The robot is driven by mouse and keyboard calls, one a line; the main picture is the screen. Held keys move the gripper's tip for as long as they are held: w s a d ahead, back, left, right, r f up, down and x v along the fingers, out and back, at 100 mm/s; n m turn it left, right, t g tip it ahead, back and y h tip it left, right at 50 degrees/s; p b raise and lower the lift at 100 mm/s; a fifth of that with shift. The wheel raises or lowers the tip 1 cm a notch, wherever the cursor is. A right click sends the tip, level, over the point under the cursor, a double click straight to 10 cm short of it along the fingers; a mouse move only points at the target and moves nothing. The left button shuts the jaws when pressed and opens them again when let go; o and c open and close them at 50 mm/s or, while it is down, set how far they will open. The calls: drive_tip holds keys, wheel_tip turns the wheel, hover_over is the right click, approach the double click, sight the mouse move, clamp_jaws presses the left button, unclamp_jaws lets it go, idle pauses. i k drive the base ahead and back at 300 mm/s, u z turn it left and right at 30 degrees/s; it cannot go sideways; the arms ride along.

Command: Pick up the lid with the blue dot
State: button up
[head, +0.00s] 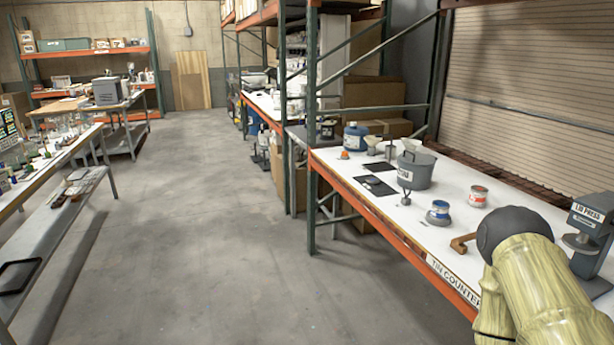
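I cannot make out a lid with a blue dot in the head view. A small tin with a blue band (438,212) stands on the white counter (410,228) near its front edge. A tin with a red and white label (477,197) stands behind it to the right. Any dot on their tops is too small to tell. My arm (535,280) reaches in from the lower right, over the near part of the counter and hiding some of it. My gripper is not in view.
A grey lid press (590,228) stands at the right. A brown wooden piece (464,243) lies beside my arm. A grey bucket (414,171), dark flat sheets (375,186) and a blue jug (355,138) stand farther along. The aisle floor (215,220) at left is clear.

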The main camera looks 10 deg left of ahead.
sight(370, 180)
drive_tip(key=u, duration=0.75)
drive_tip(key=i, duration=2.35)
drive_tip(key=z, duration=0.75)
